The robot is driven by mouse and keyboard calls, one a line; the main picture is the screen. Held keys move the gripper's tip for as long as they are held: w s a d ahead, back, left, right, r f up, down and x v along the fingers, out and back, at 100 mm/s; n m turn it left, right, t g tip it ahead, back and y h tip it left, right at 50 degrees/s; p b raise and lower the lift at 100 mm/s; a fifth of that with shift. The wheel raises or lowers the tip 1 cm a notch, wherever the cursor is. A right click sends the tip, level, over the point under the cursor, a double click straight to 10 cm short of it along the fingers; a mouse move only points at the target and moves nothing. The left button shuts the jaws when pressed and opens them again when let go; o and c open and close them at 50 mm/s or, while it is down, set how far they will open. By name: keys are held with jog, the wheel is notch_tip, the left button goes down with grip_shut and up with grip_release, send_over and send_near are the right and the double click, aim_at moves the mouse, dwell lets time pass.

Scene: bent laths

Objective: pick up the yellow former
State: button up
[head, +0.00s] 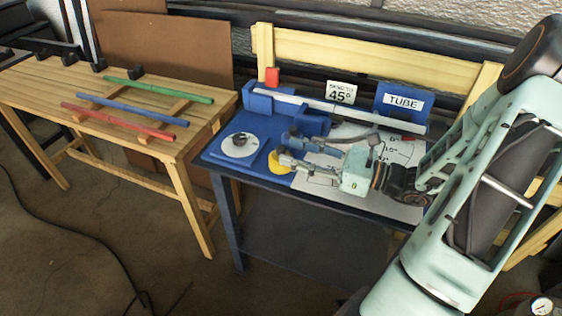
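The yellow former (275,167) is on the blue-topped bench, at the right of the round white dial plate. It is partly hidden by my gripper. My gripper (287,150) reaches in from the right, low over the bench, with its fingers pointing left. The two fingers look spread apart. The tip of the nearer finger overlaps the former in the picture; I cannot tell whether it touches it. Nothing shows clearly between the fingers.
A white tube (350,111) lies across the back of the bench, by blue blocks (312,122). A "BEND TO 45°" sign (340,93) and a blue "TUBE" holder (404,101) stand behind. A wooden table (50,87) at left holds green, blue and red rods.

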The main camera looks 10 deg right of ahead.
aim_at(281, 147)
jog(key=b+x, duration=0.1)
jog(key=x, duration=0.3)
grip_shut()
jog(key=shift+r, duration=0.1)
